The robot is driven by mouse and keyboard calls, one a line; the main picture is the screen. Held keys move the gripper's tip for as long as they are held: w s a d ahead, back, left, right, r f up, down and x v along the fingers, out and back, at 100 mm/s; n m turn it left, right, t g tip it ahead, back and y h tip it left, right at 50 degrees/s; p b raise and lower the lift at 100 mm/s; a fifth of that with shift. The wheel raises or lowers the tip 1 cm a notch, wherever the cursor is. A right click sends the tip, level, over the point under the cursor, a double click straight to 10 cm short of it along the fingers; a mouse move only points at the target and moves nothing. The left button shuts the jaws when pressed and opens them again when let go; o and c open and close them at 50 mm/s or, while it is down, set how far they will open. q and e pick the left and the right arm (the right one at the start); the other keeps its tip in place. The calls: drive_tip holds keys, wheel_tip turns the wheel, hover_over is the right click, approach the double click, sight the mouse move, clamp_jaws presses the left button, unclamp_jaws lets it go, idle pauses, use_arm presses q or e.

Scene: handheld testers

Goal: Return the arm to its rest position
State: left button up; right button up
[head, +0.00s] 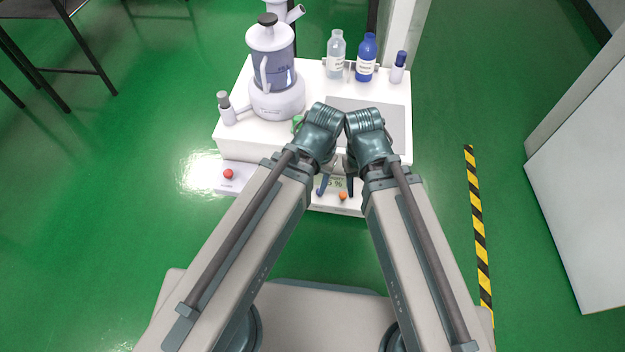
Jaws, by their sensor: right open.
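My two arms reach forward over the white table (226,140), their wrists side by side above its front half. My right gripper (336,187) points down between the forearms near the front edge, its two dark fingers apart. My left gripper's fingers are hidden behind the arms. A small green thing (297,121) shows beside the left wrist, mostly covered.
A white and blue-grey machine (275,99) stands at the back left. A clear bottle (335,60), a blue bottle (366,62) and a small blue-capped bottle (398,70) stand at the back. A grey mat (393,128) lies at right. A red button (228,174) and an orange button (343,196) are in front.

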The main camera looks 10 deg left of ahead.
wheel_tip(320, 180, up, 28)
drive_tip(key=p, duration=2.7)
drive_tip(key=shift+f+p, duration=0.15)
drive_tip(key=shift+p, duration=0.2)
drive_tip(key=shift+a, duration=0.15)
